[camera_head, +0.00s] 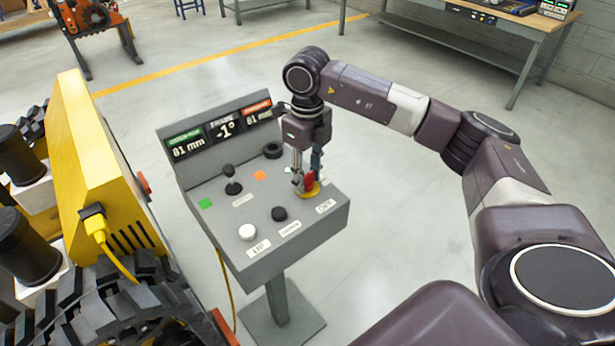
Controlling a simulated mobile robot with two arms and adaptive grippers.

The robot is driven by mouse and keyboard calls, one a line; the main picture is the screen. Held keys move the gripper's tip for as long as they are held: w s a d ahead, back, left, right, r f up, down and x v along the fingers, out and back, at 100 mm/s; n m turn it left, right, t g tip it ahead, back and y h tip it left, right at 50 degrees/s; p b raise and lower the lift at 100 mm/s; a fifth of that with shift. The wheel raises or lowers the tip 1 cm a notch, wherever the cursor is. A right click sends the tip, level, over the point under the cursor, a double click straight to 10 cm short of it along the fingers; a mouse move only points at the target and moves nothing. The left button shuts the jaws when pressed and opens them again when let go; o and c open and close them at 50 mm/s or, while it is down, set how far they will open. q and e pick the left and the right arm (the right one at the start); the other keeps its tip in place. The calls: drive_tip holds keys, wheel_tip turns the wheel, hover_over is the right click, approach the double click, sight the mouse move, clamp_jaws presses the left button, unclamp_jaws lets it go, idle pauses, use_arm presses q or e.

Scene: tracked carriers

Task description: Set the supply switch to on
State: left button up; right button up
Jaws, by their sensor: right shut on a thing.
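A grey control console (262,258) on a post stands at the middle of the view. A red knob (309,182) on a yellow round base sits near its right edge and looks like the supply switch. My right gripper (303,184) reaches down from above and is shut on the red knob. Its fingers hide part of the knob, so I cannot tell which way it points. A small label (326,206) lies just in front of it, too small to read surely. My left gripper is not in view.
The console also has a black joystick (232,182), a white button (247,231), a black button (279,213) and a display (225,128). A yellow tracked machine (112,190) stands close on the left. A workbench (470,30) is at the back right. Open floor lies behind the console.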

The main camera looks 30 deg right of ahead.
sight(307, 175)
drive_tip(key=shift+w+r+m, duration=0.1)
drive_tip(key=shift+m, duration=1)
drive_tip(key=o, duration=1.2)
drive_tip(key=shift+c, duration=0.2)
wheel_tip(307, 175, up, 12)
